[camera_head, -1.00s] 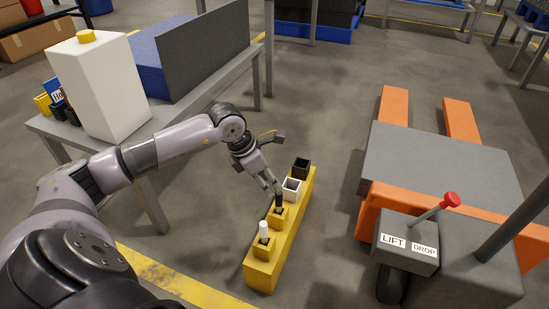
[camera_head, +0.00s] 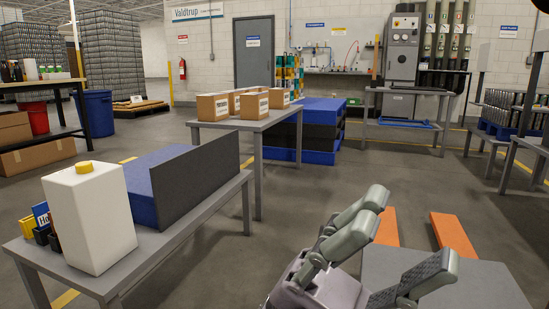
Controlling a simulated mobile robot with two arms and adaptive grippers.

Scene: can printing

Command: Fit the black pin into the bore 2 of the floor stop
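My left gripper (camera_head: 412,235) is raised close in front of the camera, at the bottom right of centre. Its grey fingers are spread apart, with nothing visible between them. The floor stop, its bores and the black pin are not in this view, so how the pin sits cannot be seen now. My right gripper is not in view.
The pallet truck's orange forks (camera_head: 452,237) and grey deck lie behind my gripper. At left, a grey table (camera_head: 150,243) bears a white canister (camera_head: 90,217) and a blue block with a dark panel. A table with cartons (camera_head: 242,124) stands beyond. Floor between is clear.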

